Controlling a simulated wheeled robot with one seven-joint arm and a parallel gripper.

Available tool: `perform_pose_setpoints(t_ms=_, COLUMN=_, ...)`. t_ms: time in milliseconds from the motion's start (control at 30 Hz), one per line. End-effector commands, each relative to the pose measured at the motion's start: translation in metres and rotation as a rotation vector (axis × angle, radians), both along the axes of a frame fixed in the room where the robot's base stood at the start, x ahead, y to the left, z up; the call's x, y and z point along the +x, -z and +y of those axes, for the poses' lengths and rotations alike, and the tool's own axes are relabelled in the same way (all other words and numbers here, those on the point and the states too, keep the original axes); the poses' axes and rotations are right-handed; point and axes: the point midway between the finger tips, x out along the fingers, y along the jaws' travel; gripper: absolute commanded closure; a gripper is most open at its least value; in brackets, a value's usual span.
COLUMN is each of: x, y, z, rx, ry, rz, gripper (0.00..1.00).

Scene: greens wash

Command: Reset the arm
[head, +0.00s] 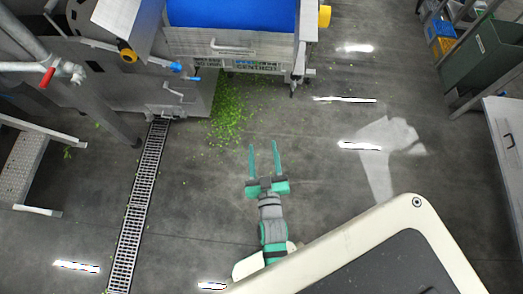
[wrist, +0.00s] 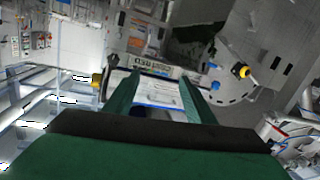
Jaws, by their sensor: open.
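My gripper (head: 264,160) is in the middle of the head view, with its two green fingers parallel and spread apart. It is open, with nothing between the fingers, and it is held over the bare grey floor. My arm reaches up to it from the lower middle of the picture. In the wrist view my gripper (wrist: 163,85) shows its two fingers apart, with machinery in the distance beyond them.
A steel machine with a blue belt (head: 232,14) stands at the top. Green leaf scraps (head: 230,112) lie on the floor below it. A floor drain grate (head: 138,205) runs down the left, near a metal step (head: 22,165). A dark green bin (head: 482,55) stands at right. Open floor surrounds my gripper.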

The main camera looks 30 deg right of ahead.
Motion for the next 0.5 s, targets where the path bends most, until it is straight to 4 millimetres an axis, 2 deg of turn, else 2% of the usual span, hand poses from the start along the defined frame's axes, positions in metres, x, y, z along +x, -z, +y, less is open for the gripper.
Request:
perform_pose_setpoints(t_ms=200, x=-0.0046, y=-0.0003, z=0.0084, rx=0.005, ry=-0.014, rz=0.002, gripper=0.50)
perform_pose_setpoints(t_ms=500, x=-0.0042, y=-0.0002, z=0.0090, rx=0.005, ry=-0.015, rz=0.002, gripper=0.50)
